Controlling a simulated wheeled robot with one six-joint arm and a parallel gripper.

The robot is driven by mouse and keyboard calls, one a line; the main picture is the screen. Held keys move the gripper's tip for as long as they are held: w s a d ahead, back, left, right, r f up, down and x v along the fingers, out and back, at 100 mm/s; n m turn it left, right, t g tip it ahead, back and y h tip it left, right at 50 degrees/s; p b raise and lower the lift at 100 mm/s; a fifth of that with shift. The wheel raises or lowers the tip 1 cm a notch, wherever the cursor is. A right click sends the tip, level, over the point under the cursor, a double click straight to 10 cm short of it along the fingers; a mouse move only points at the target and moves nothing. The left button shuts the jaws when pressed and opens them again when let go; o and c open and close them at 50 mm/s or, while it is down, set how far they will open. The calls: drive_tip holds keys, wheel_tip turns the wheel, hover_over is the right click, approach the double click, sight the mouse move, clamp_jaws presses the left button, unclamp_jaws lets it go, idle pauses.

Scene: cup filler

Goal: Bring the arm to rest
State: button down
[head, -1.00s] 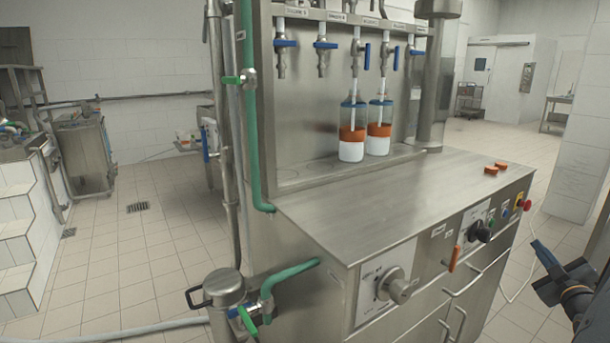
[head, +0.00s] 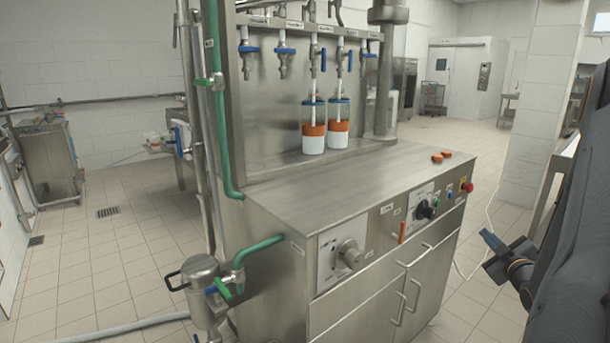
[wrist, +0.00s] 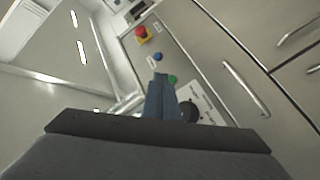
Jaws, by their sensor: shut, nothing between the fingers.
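My gripper (head: 489,238) is at the right in the head view, in the air to the right of the filling machine. In the wrist view my gripper (wrist: 160,82) points toward the machine's front panel, with its fingers together and nothing between them. My dark arm fills the right edge of the head view. The steel filling machine (head: 330,205) stands in the middle. On its front are a red button on a yellow base (head: 466,187), a blue button (wrist: 157,57), a green button (wrist: 172,79) and a dark knob (head: 426,209).
Two bottles with white and orange layers, left (head: 313,128) and right (head: 339,125), stand under the taps. Two orange caps (head: 441,157) lie on the worktop. A steel canister (head: 202,285) with a green hose stands at the front left. Tiled floor is open at the left.

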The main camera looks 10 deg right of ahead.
drive_tip(key=w+a+r+m+g+y+p, duration=0.2)
drive_tip(key=a+g, duration=0.6)
drive_tip(key=a, duration=1.5)
drive_tip(key=s+a+r+m+g+y+p, duration=0.2)
drive_tip(key=s+a+g, duration=0.6)
drive_tip(key=s+a, duration=1.5)
drive_tip(key=shift+s+a+r+m+g+y, duration=0.3)
drive_tip(key=shift+s+a+r+m+y, duration=0.1)
drive_tip(key=shift+a+m+y, duration=0.35)
drive_tip(key=shift+d, duration=0.1)
idle(0.6)
